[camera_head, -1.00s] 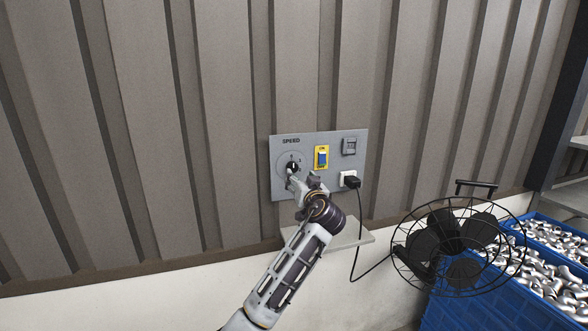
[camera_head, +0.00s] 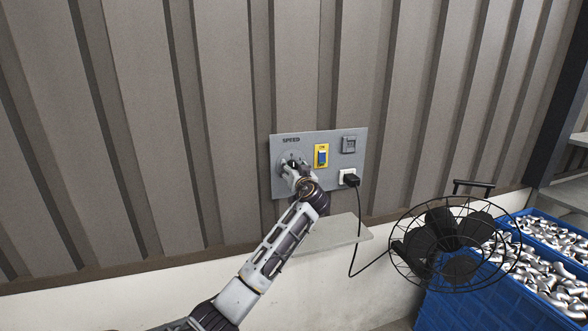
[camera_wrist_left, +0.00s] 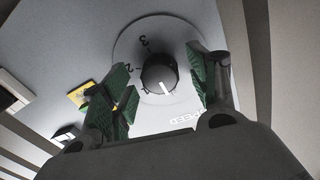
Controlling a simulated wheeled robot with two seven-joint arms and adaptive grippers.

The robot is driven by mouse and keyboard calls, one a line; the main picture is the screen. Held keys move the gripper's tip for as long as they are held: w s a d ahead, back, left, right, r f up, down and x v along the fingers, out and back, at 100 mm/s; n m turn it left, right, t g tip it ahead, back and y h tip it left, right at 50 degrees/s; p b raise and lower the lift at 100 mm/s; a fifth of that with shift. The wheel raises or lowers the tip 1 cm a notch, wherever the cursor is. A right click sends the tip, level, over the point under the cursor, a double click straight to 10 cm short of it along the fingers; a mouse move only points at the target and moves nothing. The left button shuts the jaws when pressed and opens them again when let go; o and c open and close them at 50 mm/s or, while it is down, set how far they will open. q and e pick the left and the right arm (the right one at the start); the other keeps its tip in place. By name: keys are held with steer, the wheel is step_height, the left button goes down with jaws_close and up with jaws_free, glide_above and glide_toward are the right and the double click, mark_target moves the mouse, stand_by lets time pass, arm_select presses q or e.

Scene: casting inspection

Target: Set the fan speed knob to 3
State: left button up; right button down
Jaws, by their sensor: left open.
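The black fan speed knob (camera_head: 293,163) is on the grey control panel (camera_head: 330,140), under the SPEED label. My left gripper (camera_head: 293,171) is at the dial and partly covers it. In the left wrist view, the knob (camera_wrist_left: 157,72) sits between the open green-padded fingers of my left gripper (camera_wrist_left: 158,68), with a visible gap on the right side. The knob's white mark points down toward the SPEED lettering, away from the numerals 2 and 3 at its left and upper left. My right gripper is not in view.
A yellow-framed switch (camera_head: 321,156), a small grey unit (camera_head: 348,145) and a black plug (camera_head: 351,181) are right of the dial. A shelf (camera_head: 335,236) juts out below. A cord runs to the black caged fan (camera_head: 447,243) beside blue crates (camera_head: 478,306) of metal parts.

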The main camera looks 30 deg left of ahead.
arm_select(q)
steer(key=c, duration=1)
